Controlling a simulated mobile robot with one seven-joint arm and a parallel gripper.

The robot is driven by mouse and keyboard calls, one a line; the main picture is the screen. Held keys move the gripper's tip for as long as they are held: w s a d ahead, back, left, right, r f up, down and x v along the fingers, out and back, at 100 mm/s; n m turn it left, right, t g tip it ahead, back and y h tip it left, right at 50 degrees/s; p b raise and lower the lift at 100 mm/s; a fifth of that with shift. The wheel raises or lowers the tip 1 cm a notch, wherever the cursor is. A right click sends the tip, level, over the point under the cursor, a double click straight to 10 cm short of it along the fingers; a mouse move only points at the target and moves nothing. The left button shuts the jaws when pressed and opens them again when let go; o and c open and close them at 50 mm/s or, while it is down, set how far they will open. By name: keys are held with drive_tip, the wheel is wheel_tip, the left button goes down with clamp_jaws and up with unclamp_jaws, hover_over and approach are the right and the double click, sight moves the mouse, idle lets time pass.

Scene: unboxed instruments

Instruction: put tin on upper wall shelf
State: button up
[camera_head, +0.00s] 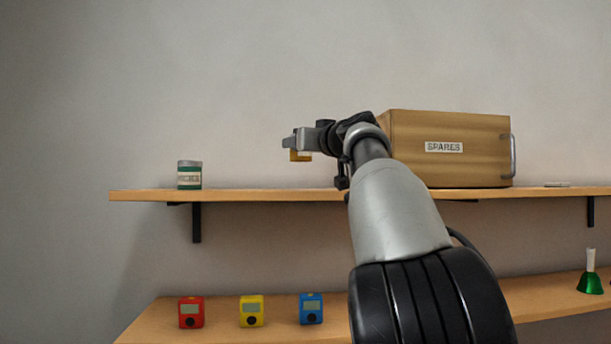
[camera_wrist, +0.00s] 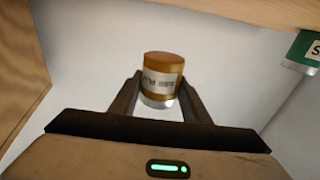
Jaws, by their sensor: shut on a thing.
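An orange tin with a pale label (camera_wrist: 161,82) is between the two fingers of my gripper (camera_wrist: 160,98) in the wrist view. My gripper is shut on it. In the head view my gripper (camera_head: 295,142) is raised above the level of the upper wall shelf (camera_head: 260,195), and part of the orange tin (camera_head: 300,156) shows just under the fingers. A gap shows between the tin and the shelf. I cannot tell whether the tin is over the shelf or in front of it. The upper wall shelf also shows in the wrist view (camera_wrist: 240,12).
A green tin (camera_head: 189,176) stands at the shelf's left end. A wooden box marked SPARES (camera_head: 450,170) stands right of my gripper. Shelf between them looks clear. Below, a lower surface (camera_head: 225,333) bears red (camera_head: 191,313), yellow (camera_head: 251,311) and blue (camera_head: 311,308) devices and a green bell (camera_head: 590,283).

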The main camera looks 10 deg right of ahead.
wheel_tip(320, 180, down, 6)
drive_tip(key=shift+w+f+b, duration=0.15)
drive_tip(key=shift+f+b, duration=0.1)
drive_tip(key=shift+b, duration=0.8)
drive_tip(key=shift+f, duration=0.1)
drive_tip(key=shift+f, duration=0.1)
drive_tip(key=o, duration=1.2)
drive_tip(key=b+v, duration=0.5)
drive_tip(key=v, duration=0.7)
